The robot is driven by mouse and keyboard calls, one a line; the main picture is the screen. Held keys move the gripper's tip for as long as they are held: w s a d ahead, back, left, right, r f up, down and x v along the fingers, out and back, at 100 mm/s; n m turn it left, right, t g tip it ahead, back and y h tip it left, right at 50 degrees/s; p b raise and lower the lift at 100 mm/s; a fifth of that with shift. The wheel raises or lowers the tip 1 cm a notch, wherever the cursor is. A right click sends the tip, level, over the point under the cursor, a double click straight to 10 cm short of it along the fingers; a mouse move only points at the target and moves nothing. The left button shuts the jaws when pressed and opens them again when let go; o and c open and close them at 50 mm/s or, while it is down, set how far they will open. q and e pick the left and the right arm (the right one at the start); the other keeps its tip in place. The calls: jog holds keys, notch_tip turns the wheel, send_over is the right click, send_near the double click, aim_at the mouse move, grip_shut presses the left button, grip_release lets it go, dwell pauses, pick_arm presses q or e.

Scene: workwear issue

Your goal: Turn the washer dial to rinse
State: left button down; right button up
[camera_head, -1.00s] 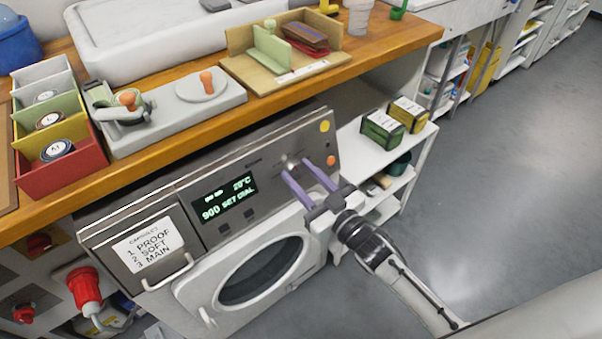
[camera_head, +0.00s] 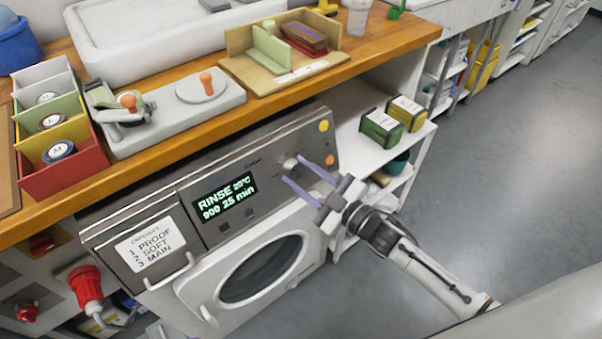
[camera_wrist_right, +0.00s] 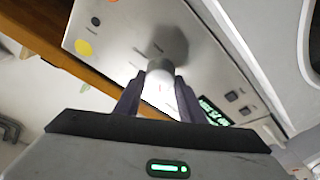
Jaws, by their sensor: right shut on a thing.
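The washer (camera_head: 180,291) stands under the wooden counter, its control panel facing me. The dial (camera_head: 289,163) is a pale round knob on the panel, right of the display. My right gripper (camera_head: 297,171) reaches the dial from the lower right, with its two purple fingers on either side of it. In the right wrist view the fingers (camera_wrist_right: 160,96) are closed on the sides of the dial (camera_wrist_right: 162,80). My left gripper is not in view.
A yellow button (camera_head: 323,126) and an orange button (camera_head: 330,160) sit right of the dial. A white shelf (camera_head: 357,148) with green and yellow boxes stands beside the washer. The washer's round door (camera_head: 262,268) is shut. Open floor lies to the right.

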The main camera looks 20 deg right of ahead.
jog(key=o, duration=1)
jog(key=shift+o, duration=0.2)
jog(key=shift+s, duration=0.1)
jog(key=v, duration=1)
jog(key=shift+s, duration=0.1)
